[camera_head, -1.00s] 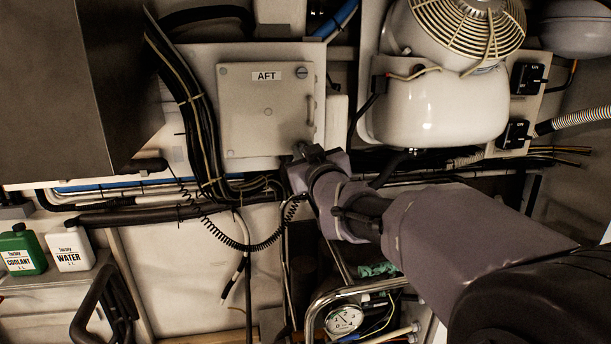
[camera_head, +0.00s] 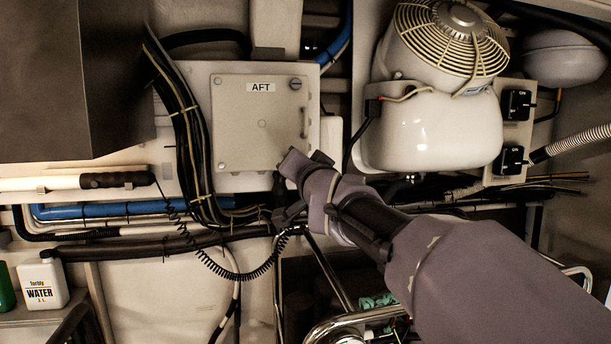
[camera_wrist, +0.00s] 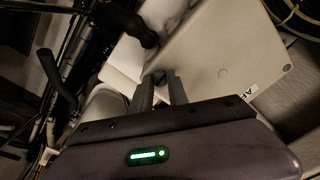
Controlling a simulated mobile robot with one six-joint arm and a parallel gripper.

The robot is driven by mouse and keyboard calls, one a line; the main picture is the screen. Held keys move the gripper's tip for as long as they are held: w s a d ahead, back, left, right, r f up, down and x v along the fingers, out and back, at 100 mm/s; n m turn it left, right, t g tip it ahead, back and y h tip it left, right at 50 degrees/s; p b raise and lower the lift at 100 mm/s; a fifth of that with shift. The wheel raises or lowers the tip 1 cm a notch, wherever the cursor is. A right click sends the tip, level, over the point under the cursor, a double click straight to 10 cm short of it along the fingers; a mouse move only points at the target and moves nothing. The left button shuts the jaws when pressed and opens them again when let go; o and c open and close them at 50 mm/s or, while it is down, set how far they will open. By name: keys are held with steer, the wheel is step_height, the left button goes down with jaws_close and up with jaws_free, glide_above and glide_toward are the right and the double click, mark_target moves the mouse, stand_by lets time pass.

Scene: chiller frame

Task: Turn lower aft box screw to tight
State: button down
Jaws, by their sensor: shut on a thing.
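The lower right corner, where the lower screw sits, is hidden behind my gripper (camera_head: 284,160) in the head view. In the wrist view my gripper (camera_wrist: 160,82) has its two fingers close together at the edge of the box (camera_wrist: 215,45). A small dark round screw head (camera_wrist: 159,77) shows between the fingertips, and they are shut on it. Its slot angle cannot be told.
Black cables (camera_head: 190,130) run down the box's left side, and a coiled cord (camera_head: 235,273) hangs below. A white compressor with a fan guard (camera_head: 450,40) stands to the right. Pipes pass below. In the wrist view a dark curved part (camera_wrist: 128,20) lies near the fingers.

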steer(key=shift+m, duration=0.7)
steer(key=shift+m+b, duration=0.3)
steer(key=shift+b, duration=0.05)
steer(key=c, duration=1.3)
jaws_free()
steer(key=v, duration=1.7)
steer(key=shift+s+f, duration=0.2)
steer(key=shift+d, duration=0.1)
